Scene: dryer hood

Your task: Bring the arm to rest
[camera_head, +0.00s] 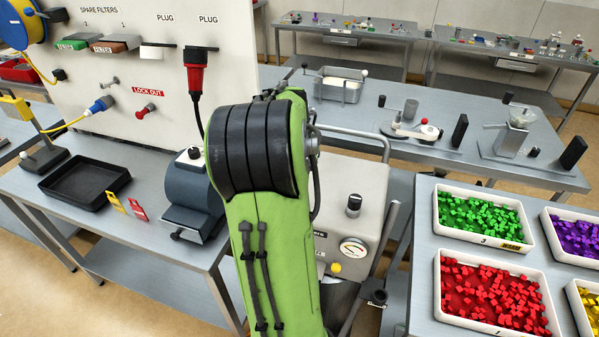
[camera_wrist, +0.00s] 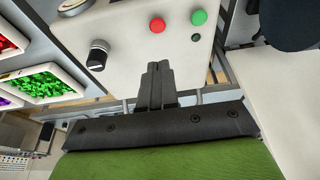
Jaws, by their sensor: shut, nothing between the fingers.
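My gripper (camera_wrist: 158,68) shows in the wrist view with its two dark fingers together and nothing between them. It is in front of a pale machine panel with a red button (camera_wrist: 157,25), a green button (camera_wrist: 198,17) and a black knob (camera_wrist: 97,55). I cannot tell the exact gap to the panel. In the head view my green arm stands in the middle of the picture, and my gripper is hidden. The pale machine (camera_head: 370,190) with a gauge (camera_head: 353,250) and a black knob is just right of the arm.
A white board (camera_head: 150,70) with a red plug (camera_head: 201,75) stands at the left, above a bench with a black tray (camera_head: 85,184) and a blue-grey motor (camera_head: 190,195). Trays of green (camera_head: 483,249) and red cubes (camera_head: 437,300) lie on the right table. A bench (camera_head: 460,160) crosses behind.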

